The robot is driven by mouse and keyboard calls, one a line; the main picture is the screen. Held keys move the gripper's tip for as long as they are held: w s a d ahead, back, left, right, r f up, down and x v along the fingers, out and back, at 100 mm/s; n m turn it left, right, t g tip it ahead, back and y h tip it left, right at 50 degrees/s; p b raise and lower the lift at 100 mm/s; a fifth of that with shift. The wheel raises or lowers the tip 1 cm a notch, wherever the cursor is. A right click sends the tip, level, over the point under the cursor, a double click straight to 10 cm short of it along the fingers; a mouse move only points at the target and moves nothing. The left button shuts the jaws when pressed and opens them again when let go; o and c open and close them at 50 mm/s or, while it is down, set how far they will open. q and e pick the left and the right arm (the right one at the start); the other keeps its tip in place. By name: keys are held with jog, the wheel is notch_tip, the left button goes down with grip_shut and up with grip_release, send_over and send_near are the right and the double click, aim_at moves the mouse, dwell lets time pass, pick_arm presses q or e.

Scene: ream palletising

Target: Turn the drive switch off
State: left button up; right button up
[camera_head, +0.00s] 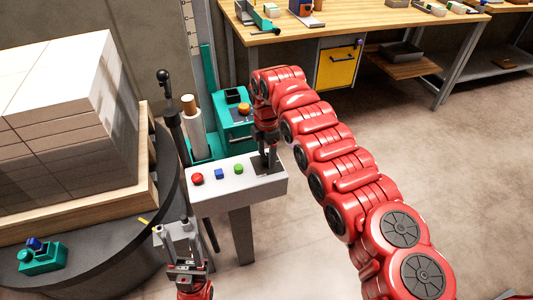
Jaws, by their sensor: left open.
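A light grey control box (238,194) on a post carries a red button (197,178), a blue button (219,174) and a green button (239,168). A dark plate (279,169) lies at the right end of its top. My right gripper (267,160) points down at this plate, and its fingers cover much of it. I cannot make out the drive switch itself or whether the fingers touch it. My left gripper (172,229) is open and empty, low in front of the box's left end.
A pallet stack of reams (70,130) stands on a round dark turntable (80,270) at left. A teal machine with a film roll (192,125) is behind the box. A wooden workbench (370,20) stands at the back. The floor at right is clear.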

jog(key=shift+o, duration=0.2)
jog(key=shift+r, duration=0.1)
notch_tip(320, 180, up, 8)
jog(key=shift+a+r+p, duration=0.1)
jog(key=shift+r+p, duration=0.15)
jog(key=shift+p, duration=0.05)
notch_tip(320, 180, up, 8)
jog(key=p, duration=0.4)
send_over(266, 156)
jog(key=shift+r+p, duration=0.4)
jog(key=shift+p, duration=0.35)
